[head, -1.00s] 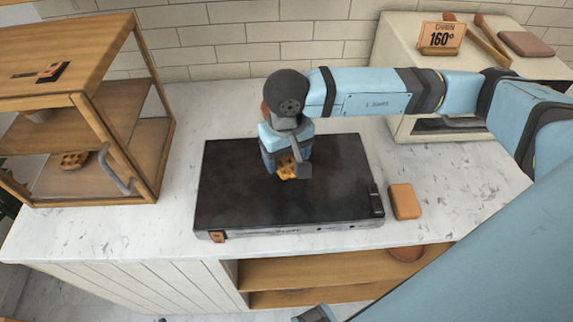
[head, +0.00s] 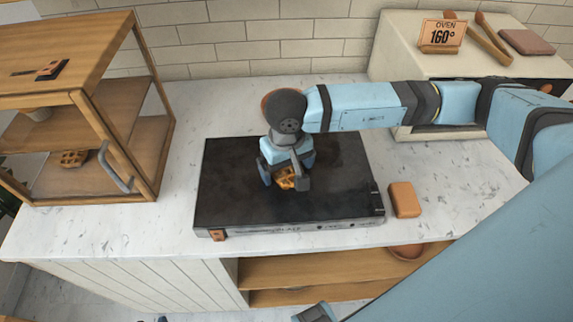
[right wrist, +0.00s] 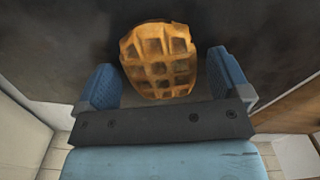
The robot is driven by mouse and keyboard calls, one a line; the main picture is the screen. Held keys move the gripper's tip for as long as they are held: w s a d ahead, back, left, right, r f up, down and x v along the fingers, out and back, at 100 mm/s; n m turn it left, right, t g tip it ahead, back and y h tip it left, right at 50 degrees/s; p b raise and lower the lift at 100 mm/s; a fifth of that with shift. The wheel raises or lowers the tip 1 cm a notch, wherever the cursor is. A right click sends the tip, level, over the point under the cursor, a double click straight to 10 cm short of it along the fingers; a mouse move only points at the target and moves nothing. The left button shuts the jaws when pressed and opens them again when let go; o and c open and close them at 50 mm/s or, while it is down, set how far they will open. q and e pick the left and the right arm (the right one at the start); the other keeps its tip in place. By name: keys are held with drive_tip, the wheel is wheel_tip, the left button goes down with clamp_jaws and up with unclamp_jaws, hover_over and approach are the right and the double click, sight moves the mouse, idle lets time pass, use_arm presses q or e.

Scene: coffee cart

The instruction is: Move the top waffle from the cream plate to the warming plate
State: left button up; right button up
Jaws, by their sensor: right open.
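A golden waffle (head: 286,180) is at the dark, flat warming plate (head: 235,205), a little right of its middle. It looks flat on or very near the surface. My right gripper (head: 286,184) is over the warming plate with its fingers pointing down on either side of the waffle. In the right wrist view the waffle (right wrist: 158,62) lies between the two blue fingers, with a small gap on each side, so the gripper is open. A second waffle (head: 73,158) lies on the lower shelf of the wooden cabinet. I cannot make out the cream plate.
The wooden cabinet (head: 150,140) with a grey handle stands at the left. An orange-brown block (head: 404,200) lies right of the warming plate. Marble counter is clear left of the plate.

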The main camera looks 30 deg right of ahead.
sight(286, 169)
drive_tip(key=shift+r+p, duration=0.25)
drive_tip(key=shift+p, duration=0.05)
wheel_tip(286, 169, up, 12)
drive_tip(key=b, duration=0.1)
drive_tip(key=shift+b, duration=0.3)
drive_tip(key=shift+f, duration=0.1)
